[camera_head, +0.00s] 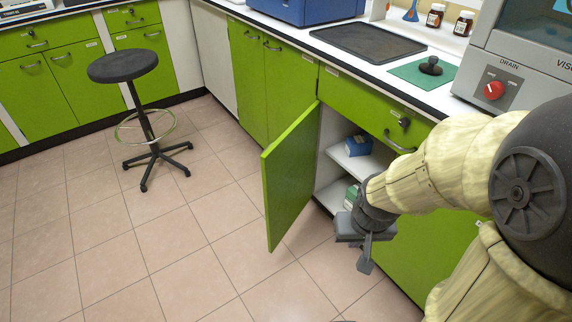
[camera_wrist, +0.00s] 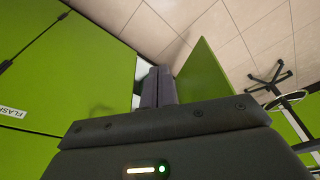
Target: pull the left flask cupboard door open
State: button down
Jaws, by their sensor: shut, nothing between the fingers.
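The left flask cupboard door (camera_head: 290,180) is a green panel that stands swung out from the cabinet, with white shelves showing behind it. It also shows in the wrist view (camera_wrist: 205,85), right of the fingers. My gripper (camera_head: 365,262) is in front of the cupboard, right of the open door and apart from it in the head view. Its fingers (camera_wrist: 158,86) are together and empty in the wrist view. A closed green front with a cut-off label beginning "FLAS" (camera_wrist: 14,112) fills the left of the wrist view. The open door's handle is not visible.
A blue box (camera_head: 358,146) sits on the upper shelf and a green box (camera_head: 351,196) on the lower one. A drawer with a handle (camera_head: 399,146) is above. A black stool (camera_head: 124,66) stands left; tiled floor between it and the door is clear.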

aim_at(269, 162)
jog(key=shift+w, duration=0.1)
jog(key=w+d+f+n+t+y+p, duration=0.1)
jog(key=w+n+t+p, duration=0.15)
jog(key=w, duration=0.65)
jog(key=w+f+n+t+y+p, duration=0.1)
jog(key=w+f+n+t, duration=0.15)
jog(key=w, duration=0.65)
jog(key=w+a+n+t+y+p, duration=0.1)
jog(key=a+n+y, duration=0.5)
jog(key=y, duration=0.7)
jog(key=w+p, duration=0.1)
jog(key=p, duration=0.1)
jog(key=shift+w+f+n+t+p, duration=0.15)
jog(key=shift+f+n+t+p, duration=0.15)
jog(key=shift+f+n+p, duration=0.1)
jog(key=shift+a, duration=0.1)
jog(key=b+x, duration=0.1)
jog(key=x, duration=0.6)
jog(key=b+x, duration=0.1)
jog(key=x, duration=0.6)
jog(key=shift+r+b, duration=0.2)
jog(key=shift+b, duration=0.15)
